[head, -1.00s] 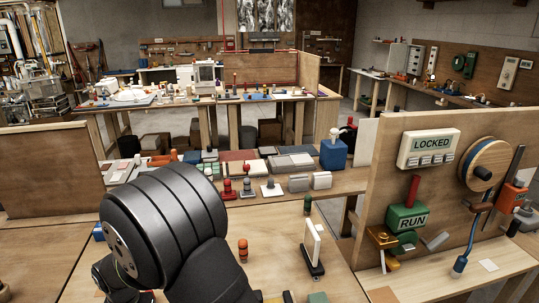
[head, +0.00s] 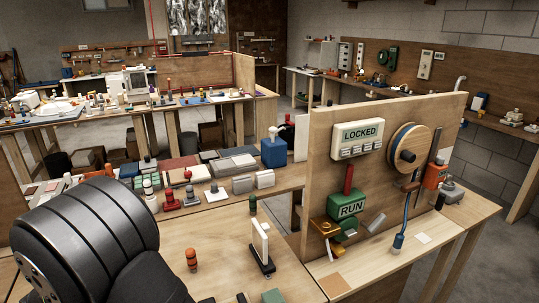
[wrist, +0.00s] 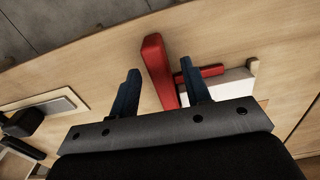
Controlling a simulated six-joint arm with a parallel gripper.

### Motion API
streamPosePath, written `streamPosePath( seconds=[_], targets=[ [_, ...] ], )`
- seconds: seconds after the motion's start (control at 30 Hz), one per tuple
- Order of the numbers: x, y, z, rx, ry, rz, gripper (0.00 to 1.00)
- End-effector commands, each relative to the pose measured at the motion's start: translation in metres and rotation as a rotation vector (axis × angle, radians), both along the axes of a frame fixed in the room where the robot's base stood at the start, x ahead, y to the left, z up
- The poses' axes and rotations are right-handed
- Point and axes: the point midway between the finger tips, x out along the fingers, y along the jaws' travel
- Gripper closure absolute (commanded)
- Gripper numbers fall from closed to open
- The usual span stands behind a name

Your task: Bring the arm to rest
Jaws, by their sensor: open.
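My gripper (wrist: 161,84) shows in the wrist view with its two dark blue fingers spread apart. It is open and nothing is clamped in it. A red bar (wrist: 157,68) stands in the gap between the fingers as seen from the wrist; I cannot tell how far beyond them it is. My black arm link (head: 90,235) fills the lower left of the head view. The gripper itself is hidden in the head view.
An upright wooden panel (head: 440,125) carries a LOCKED box (head: 357,138), a green RUN box (head: 348,207) with a red lever, and a round reel (head: 410,150).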

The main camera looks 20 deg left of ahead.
Motion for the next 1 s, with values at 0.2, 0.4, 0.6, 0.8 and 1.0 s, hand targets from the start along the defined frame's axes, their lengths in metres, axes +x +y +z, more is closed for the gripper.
streamPosePath(
  seconds=[0.2, 0.4, 0.6, 0.8, 1.0],
  targets=[
    [0.000, 0.001, 0.046, 0.006, 0.000, 0.000, 0.56],
    [0.000, 0.001, 0.086, 0.006, 0.001, -0.001, 0.56],
    [0.000, 0.001, 0.126, 0.006, 0.001, -0.001, 0.56],
    [0.000, 0.000, 0.115, -0.004, 0.001, -0.001, 0.56],
    [0.000, 0.000, 0.075, -0.003, 0.000, 0.000, 0.56]
  ],
)
